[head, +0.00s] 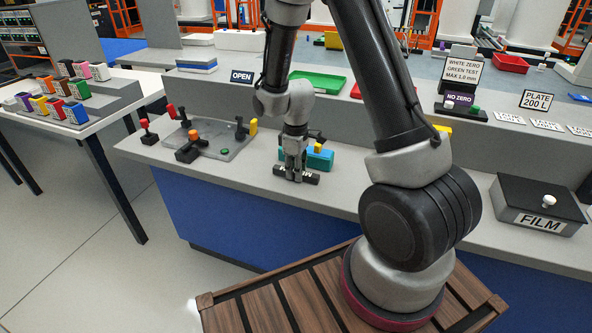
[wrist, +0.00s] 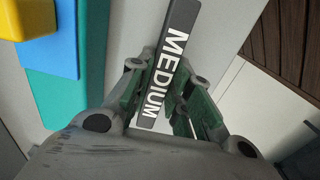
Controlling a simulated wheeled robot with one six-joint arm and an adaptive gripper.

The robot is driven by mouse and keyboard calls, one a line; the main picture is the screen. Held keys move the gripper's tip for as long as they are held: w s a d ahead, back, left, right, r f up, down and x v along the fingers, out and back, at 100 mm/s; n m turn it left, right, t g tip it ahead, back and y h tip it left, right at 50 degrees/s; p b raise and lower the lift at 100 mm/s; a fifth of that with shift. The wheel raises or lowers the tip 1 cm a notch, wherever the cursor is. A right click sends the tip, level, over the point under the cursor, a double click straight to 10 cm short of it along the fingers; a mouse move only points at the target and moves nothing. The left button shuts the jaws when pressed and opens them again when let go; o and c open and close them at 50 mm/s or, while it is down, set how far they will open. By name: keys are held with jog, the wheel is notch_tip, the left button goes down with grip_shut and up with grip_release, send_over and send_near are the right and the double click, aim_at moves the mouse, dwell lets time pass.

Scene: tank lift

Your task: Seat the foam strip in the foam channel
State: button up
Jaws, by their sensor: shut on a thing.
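My gripper (head: 296,170) is low over the front of the grey bench. In the wrist view its green-padded fingers (wrist: 170,95) are closed around a dark strip (wrist: 185,38) marked MEDIUM, which appears to be the foam strip. The strip extends beyond the fingers. In the head view the dark strip (head: 312,178) lies crosswise under the fingers, close to the bench top; I cannot tell if it touches. No foam channel can be clearly made out in either view.
A teal block (head: 322,160) with blue and yellow parts is just behind the gripper. A grey plate (head: 232,142) with clamps and knobs stands to the left. A black FILM box (head: 520,190) is at the right. The bench front edge is close.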

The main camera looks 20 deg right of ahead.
jog(key=shift+f, duration=0.1)
jog(key=o, duration=0.8)
jog(key=shift+o, duration=0.2)
